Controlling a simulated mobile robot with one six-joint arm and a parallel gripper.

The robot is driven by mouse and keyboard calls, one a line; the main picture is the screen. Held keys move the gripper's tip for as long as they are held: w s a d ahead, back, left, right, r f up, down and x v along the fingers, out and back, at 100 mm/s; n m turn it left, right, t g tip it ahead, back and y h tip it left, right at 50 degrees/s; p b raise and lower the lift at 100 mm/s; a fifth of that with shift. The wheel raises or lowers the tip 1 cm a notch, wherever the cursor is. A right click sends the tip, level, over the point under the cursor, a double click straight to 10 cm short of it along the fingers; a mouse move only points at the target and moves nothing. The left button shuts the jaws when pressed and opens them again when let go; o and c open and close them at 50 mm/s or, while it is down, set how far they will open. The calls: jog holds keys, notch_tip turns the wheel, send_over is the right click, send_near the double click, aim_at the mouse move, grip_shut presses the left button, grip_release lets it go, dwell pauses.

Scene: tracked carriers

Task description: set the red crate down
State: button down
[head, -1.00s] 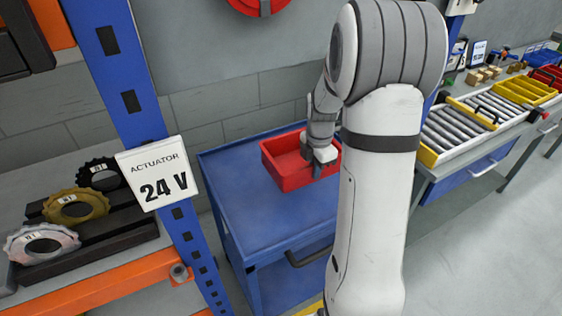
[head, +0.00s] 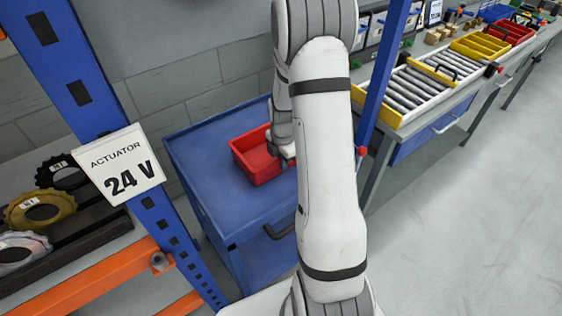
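The red crate (head: 252,167) is upright and looks empty. It is over the back part of the blue cart's top (head: 213,152). I cannot tell for sure whether its bottom touches the cart. My gripper (head: 284,158) points down at the crate's right side and appears shut on its rim there. The fingertips are small and partly hidden, and my arm covers the crate's right end.
A blue rack post (head: 88,95) with a "24 V" sign (head: 120,165) stands close on the left, with gear-like parts on its shelf. Another blue post (head: 385,75) stands right of the cart. A roller conveyor (head: 407,95) lies beyond it. Floor at right is clear.

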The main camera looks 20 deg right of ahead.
jog(key=shift+f, duration=0.15)
jog(key=c, duration=1.6)
grip_release()
notch_tip(320, 180, up, 12)
jog(key=shift+f, duration=0.2)
jog(key=shift+s+a+r, duration=0.1)
jog(key=shift+a+r, duration=0.05)
jog(key=shift+r, duration=0.45)
jog(key=shift+s+a+r+m+t, duration=0.45)
jog(key=shift+s+a+r+m, duration=1.5)
jog(key=shift+s+m, duration=1.35)
jog(key=shift+s+a+r+m+t, duration=0.5)
jog(key=shift+s+a+r+m, duration=1.35)
jog(key=shift+s+m, duration=1.5)
jog(key=shift+s+a+r+m+t, duration=0.45)
jog(key=shift+s+a+r+m, duration=1.5)
jog(key=shift+s+m, duration=1.35)
